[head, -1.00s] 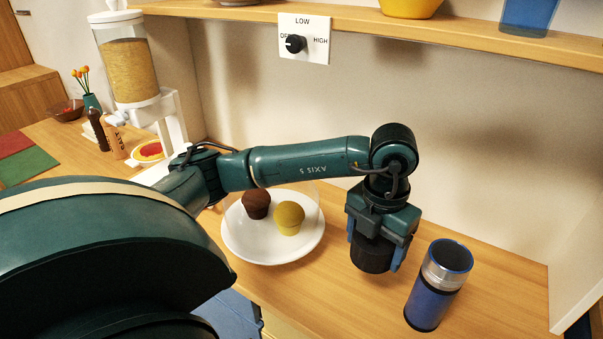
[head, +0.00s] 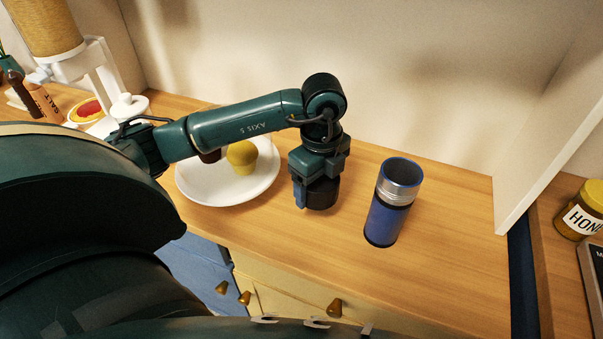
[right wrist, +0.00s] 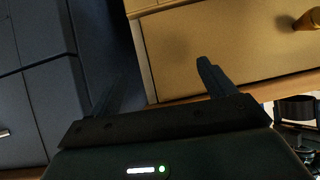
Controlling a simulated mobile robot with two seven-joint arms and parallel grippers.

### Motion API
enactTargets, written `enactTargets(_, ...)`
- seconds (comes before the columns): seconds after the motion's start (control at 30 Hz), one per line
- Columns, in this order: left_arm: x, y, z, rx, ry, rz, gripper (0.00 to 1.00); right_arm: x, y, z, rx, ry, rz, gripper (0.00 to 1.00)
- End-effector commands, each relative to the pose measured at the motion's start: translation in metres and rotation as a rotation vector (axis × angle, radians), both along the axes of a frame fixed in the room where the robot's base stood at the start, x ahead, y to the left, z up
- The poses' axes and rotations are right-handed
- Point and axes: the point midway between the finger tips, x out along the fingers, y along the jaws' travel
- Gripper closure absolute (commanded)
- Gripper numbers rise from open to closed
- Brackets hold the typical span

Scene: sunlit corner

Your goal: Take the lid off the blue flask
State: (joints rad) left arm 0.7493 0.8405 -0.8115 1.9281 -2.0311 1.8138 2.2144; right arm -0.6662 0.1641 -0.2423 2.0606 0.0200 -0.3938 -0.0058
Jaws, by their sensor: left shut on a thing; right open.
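The blue flask (head: 383,220) stands upright on the wooden counter in the head view. Its top is uncovered, showing a silver neck and an open mouth with a blue rim. My left gripper (head: 317,195) is to the left of the flask, apart from it, and shut on the black lid (head: 323,193). The lid is at or just above the counter; I cannot tell if it touches. My right gripper (right wrist: 160,90) is open and empty in the right wrist view, in front of drawer fronts.
A white plate (head: 215,196) with a yellow muffin (head: 242,157) and a brown one lies left of the lid. A honey jar (head: 582,212) stands at far right, beyond a white panel (head: 545,150). Counter around the flask is clear.

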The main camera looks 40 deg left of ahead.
Motion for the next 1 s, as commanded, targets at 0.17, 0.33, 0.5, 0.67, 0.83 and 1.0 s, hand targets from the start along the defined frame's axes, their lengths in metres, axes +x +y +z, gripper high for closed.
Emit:
enactTargets(0.17, 0.0, 0.0, -0.018, 0.0, 0.0, -0.002, 0.53, 0.0, -0.001, 0.001, -0.001, 0.003, -0.002, 0.18)
enactTargets(0.33, -0.001, 0.0, -0.036, 0.0, 0.002, -0.002, 0.53, 0.0, -0.001, 0.001, -0.001, 0.005, -0.003, 0.18)
enactTargets(0.5, 0.0, 0.0, -0.056, 0.001, 0.0, -0.003, 0.53, -0.001, -0.002, 0.001, -0.003, 0.009, -0.004, 0.18)
enactTargets(0.67, 0.0, 0.0, -0.056, 0.001, -0.002, -0.004, 0.53, -0.001, -0.002, 0.0, -0.003, 0.009, -0.004, 0.18)
enactTargets(0.83, 0.0, 0.0, -0.06, 0.0, -0.002, -0.004, 0.53, -0.001, -0.002, -0.003, -0.003, 0.009, -0.004, 0.18)
enactTargets(1.0, 0.0, 0.0, -0.059, 0.0, -0.002, -0.004, 0.14, -0.001, -0.001, -0.001, -0.002, 0.007, -0.003, 0.18)
